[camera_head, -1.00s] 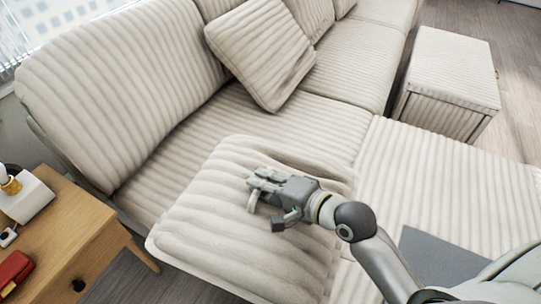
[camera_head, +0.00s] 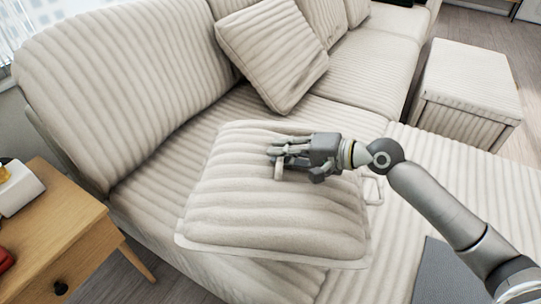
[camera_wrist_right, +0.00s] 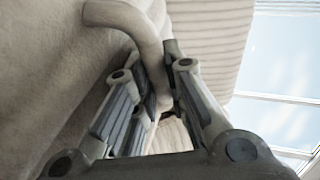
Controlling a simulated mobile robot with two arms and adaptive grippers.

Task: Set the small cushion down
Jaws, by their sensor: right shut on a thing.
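The small cushion (camera_head: 270,205) is cream and ribbed, with a thin pale edge. In the head view it lies nearly flat over the sofa's near seat (camera_head: 205,125); I cannot tell whether it touches the seat. My right gripper (camera_head: 276,160) is at its upper side and shut on it. In the wrist view my right gripper (camera_wrist_right: 160,95) has its fingers close around a curved pale strip, and the cushion's pale fabric (camera_wrist_right: 50,70) fills the left. A small pale loop shows at the cushion's right edge. My left gripper is not in view.
A square ribbed cushion (camera_head: 272,55) leans on the backrest (camera_head: 120,85) behind. A wooden side table (camera_head: 50,225) stands at the left. A ribbed ottoman (camera_head: 468,85) is at the upper right. The seat right of the cushion is partly covered by my right arm.

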